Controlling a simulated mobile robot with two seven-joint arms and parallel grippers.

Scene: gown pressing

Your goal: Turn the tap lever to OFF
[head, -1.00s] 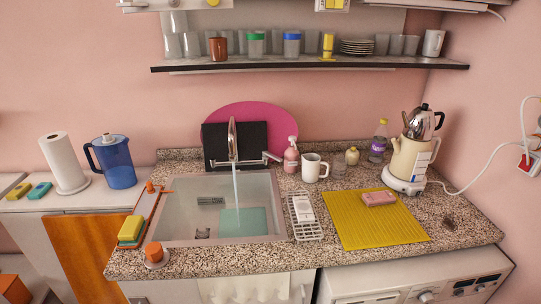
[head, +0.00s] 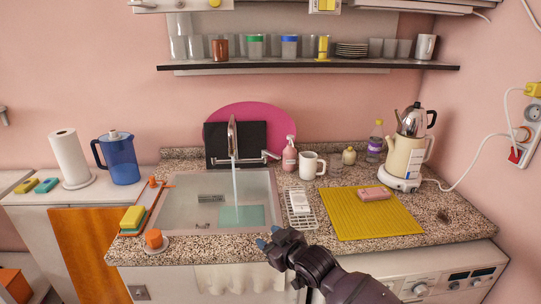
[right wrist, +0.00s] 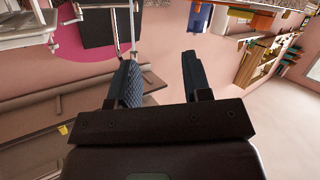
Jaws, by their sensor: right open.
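The chrome tap (head: 232,140) stands at the back of the sink (head: 165,205), and water runs from its spout into the basin. Its lever (head: 268,155) sticks out to the right, close to the pink soap bottle. My right gripper (head: 268,240) is in front of the sink's front right corner, well short of the tap. It is open and empty, with both fingers apart in the right wrist view (right wrist: 160,75). Part of the tap's chrome pipe seems to show upside down in that view. My left gripper is in neither view.
A pink soap bottle (head: 289,155) and a white mug (head: 311,166) stand right of the lever. A white rack (head: 299,208) and a yellow mat (head: 375,218) with a pink sponge (head: 374,193) lie on the right counter. A shelf (head: 310,67) hangs above.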

